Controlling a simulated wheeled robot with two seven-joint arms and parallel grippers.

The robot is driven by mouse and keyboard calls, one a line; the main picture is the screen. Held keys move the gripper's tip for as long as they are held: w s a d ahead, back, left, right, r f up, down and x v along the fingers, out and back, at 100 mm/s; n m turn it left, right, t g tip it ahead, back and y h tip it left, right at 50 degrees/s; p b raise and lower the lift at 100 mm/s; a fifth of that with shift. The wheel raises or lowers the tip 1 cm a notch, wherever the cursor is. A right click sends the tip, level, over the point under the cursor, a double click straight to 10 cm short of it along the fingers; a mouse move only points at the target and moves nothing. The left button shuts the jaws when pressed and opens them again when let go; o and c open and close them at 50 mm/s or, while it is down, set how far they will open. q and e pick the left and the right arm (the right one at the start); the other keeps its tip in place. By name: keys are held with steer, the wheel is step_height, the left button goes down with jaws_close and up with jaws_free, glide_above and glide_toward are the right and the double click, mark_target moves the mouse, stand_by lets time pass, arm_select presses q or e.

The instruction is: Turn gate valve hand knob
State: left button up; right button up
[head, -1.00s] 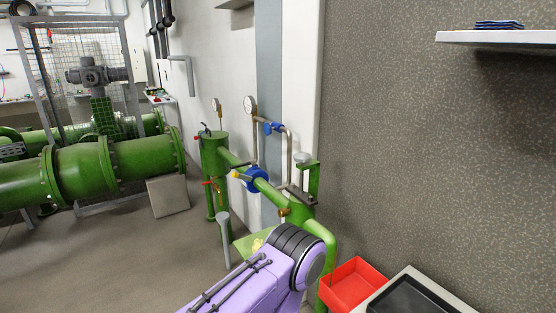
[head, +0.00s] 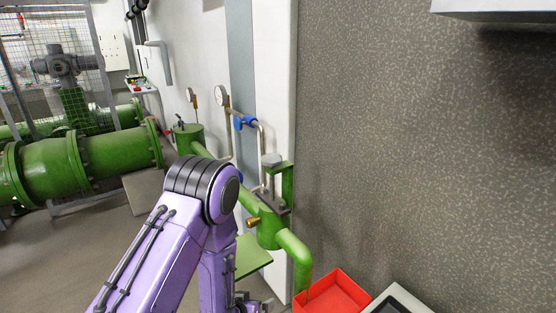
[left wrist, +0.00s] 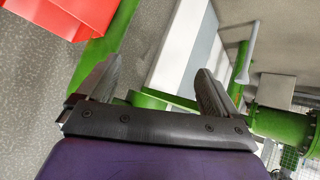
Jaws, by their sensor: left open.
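Green pipework with valves stands against the wall in the head view. A small blue valve part (head: 243,122) sits high on the thin grey pipe. A larger blue part behind my arm is almost hidden. I cannot tell which part is the gate valve hand knob. A brass fitting (head: 253,222) shows on the green pipe (head: 296,248). My left gripper (head: 250,303) is low, at the bottom edge, in front of the pipework and mostly cut off. In the left wrist view the gripper (left wrist: 160,70) is open, with nothing between its fingers. My right gripper is out of view.
A red bin (head: 335,292) stands at the lower right beside the pipe. It also shows in the left wrist view (left wrist: 70,15). Pressure gauges (head: 222,96) stick up behind. Large green pipes (head: 60,168) lie at the left. The speckled wall closes off the right.

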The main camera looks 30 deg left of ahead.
arm_select(q)
steer(key=w+a+r+m+t+h, duration=0.1)
steer(key=w+a+r+t, duration=0.2)
steer(key=w+r, duration=0.6)
steer(key=m+t+h, duration=0.3)
steer(key=m+t, duration=0.2)
glide_toward(264, 164)
steer(key=w+f, duration=0.1)
steer(key=w, duration=0.2)
steer(key=shift+m, duration=0.3)
steer(key=w, duration=0.3)
steer(key=w+d+p, duration=0.1)
steer(key=w, duration=0.2)
steer(key=w+p, duration=0.1)
steer(key=w, duration=0.2)
steer(key=shift+w+d+r, duration=0.25)
steer(key=shift+w+d, duration=0.1)
steer(key=shift+d, duration=0.05)
steer(key=shift+w, duration=0.25)
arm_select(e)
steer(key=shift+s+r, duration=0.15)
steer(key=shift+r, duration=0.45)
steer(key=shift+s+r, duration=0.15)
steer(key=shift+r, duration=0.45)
arm_select(q)
steer(key=shift+c, duration=0.2)
steer(key=c, duration=0.9)
